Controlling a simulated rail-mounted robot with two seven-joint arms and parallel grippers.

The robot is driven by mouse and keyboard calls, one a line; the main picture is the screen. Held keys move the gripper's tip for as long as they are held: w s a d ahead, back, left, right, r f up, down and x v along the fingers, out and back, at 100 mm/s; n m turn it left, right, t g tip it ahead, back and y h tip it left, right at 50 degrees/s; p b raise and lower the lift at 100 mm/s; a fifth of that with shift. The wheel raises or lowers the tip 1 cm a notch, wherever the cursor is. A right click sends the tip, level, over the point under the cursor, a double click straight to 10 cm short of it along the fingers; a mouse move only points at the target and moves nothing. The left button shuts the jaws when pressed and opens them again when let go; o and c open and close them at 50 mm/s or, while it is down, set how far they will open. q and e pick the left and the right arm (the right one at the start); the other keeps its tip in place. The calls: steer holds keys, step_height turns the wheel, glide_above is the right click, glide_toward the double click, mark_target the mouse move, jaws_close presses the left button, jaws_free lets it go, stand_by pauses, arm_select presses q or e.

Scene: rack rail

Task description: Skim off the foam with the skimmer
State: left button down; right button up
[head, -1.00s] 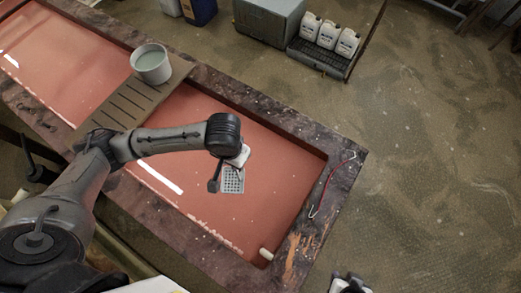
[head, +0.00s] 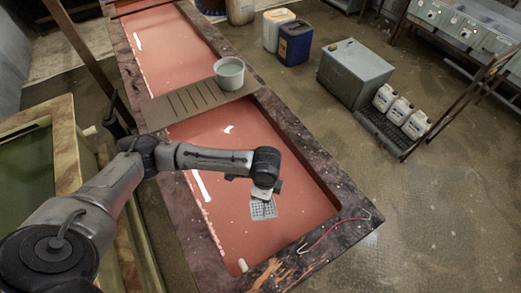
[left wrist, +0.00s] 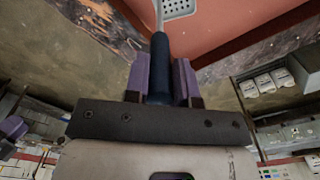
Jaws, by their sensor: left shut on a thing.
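My left gripper (head: 266,188) is shut on the dark blue handle of the skimmer (left wrist: 159,70), with a purple finger on each side. The skimmer's flat, perforated grey plate (head: 263,209) is over the red-pink liquid in the near part of the tank (head: 235,150). I cannot tell if it touches the surface. The plate also shows at the top of the left wrist view (left wrist: 178,8). A pale, broken line of foam (head: 213,228) runs along the tank's left inner edge. Bright white patches nearby look like reflections.
A grey bucket (head: 229,76) of pale green liquid stands on a slatted board (head: 190,104) across the tank. A small white cylinder (head: 243,265) is at the near corner. A red wire (head: 335,228) lies on the rim. A grey box (head: 354,75) and white jugs (head: 400,110) stand right.

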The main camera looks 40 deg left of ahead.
arm_select(q)
steer(key=w+a+f+m+p, duration=0.15)
steer(key=w+a+m, duration=1)
steer(key=m, duration=1.15)
step_height(320, 180, down, 16)
steer(key=b, duration=1.3)
steer(key=shift+s+a, duration=0.25)
steer(key=shift+a, duration=0.05)
steer(key=shift+f, duration=0.1)
